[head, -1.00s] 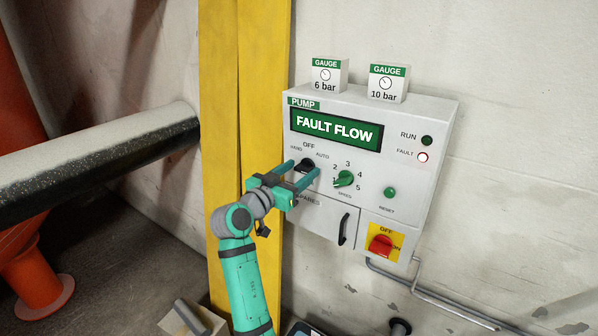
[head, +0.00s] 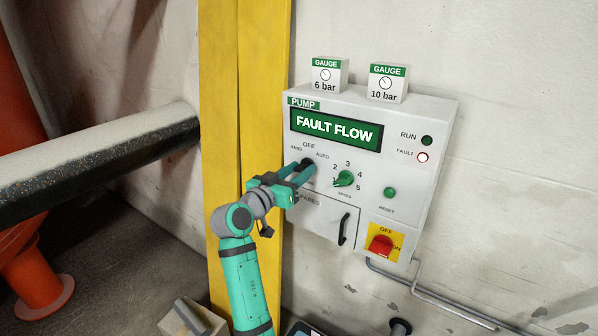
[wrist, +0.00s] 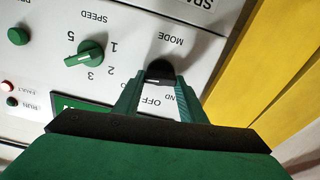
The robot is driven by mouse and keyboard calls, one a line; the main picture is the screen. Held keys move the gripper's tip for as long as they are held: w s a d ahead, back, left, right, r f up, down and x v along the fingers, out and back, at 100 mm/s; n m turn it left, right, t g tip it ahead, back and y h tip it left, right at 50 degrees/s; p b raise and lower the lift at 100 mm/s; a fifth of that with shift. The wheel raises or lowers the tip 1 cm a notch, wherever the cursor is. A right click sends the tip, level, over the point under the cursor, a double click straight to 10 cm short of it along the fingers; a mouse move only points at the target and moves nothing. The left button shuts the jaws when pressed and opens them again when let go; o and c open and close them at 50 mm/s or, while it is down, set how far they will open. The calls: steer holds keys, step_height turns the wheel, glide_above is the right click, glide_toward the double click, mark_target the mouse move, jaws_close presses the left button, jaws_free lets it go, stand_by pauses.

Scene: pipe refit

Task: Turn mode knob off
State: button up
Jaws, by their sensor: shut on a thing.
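The black mode knob (wrist: 160,70) sits on the pump panel (head: 415,133), below the OFF label and between HAND and AUTO. My gripper (wrist: 160,83) has one fingertip on each side of the knob's black bar and is shut on it. In the head view my gripper (head: 303,170) reaches the panel from the lower left and partly covers the knob. I cannot tell clearly which label the knob points at. The display (head: 336,130) reads FAULT FLOW.
A green speed knob (head: 344,179) is close to the right of the mode knob. A green reset button (head: 390,193) and a red switch (head: 381,245) lie further right. The red fault lamp (head: 423,157) is lit. A yellow post (head: 245,90) stands left of the panel.

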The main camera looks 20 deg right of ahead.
steer(key=n, duration=0.4)
steer(key=shift+w+a+f+n, duration=0.1)
steer(key=shift+a+n, duration=0.05)
steer(key=shift+n, duration=1.35)
steer(key=o, duration=1.1)
steer(key=shift+c, duration=0.2)
steer(key=v, duration=1)
steer(key=shift+s+a, duration=0.3)
